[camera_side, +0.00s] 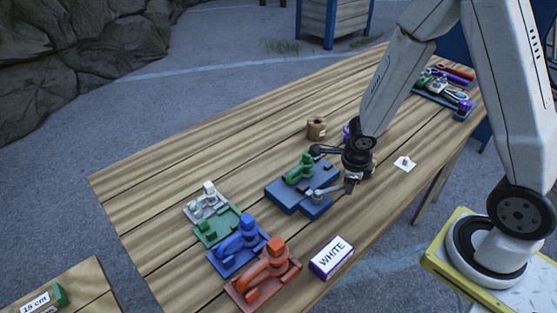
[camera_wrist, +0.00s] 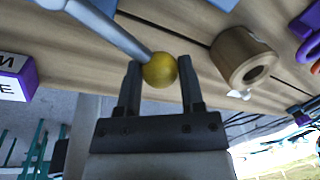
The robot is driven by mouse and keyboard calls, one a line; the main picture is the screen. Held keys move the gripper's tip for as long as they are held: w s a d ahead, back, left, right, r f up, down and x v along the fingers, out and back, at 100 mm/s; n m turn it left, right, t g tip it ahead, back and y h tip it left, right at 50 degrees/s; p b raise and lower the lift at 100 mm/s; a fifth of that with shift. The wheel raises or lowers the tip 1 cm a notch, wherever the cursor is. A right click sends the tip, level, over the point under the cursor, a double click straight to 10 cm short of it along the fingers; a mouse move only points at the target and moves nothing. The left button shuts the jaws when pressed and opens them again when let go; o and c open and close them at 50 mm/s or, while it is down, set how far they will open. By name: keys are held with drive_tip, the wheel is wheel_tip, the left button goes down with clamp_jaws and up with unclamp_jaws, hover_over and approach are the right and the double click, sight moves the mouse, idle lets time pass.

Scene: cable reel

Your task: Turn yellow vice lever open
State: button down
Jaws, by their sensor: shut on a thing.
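A blue vice (camera_side: 285,196) with a green clamp part (camera_side: 299,168) on top sits mid-table in the side view. A grey lever (camera_side: 326,190) reaches from it towards my gripper. In the wrist view the grey lever (camera_wrist: 118,32) comes in from the top left and ends in a yellow ball knob (camera_wrist: 160,70). My gripper (camera_wrist: 159,76) has one finger on each side of the knob and is shut on it. In the side view my gripper (camera_side: 349,184) is at the vice's right; the knob is hidden there.
White-green (camera_side: 215,222), blue (camera_side: 239,249) and orange (camera_side: 265,275) clamp pieces stand at front left. A box marked WHITE (camera_side: 331,257) lies near the front edge. A brown roll (camera_side: 316,128) is behind the vice. A tool tray (camera_side: 440,99) is at far right. The back left is clear.

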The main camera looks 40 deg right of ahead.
drive_tip(key=shift+c, duration=1.2)
unclamp_jaws()
drive_tip(key=shift+s, duration=0.15)
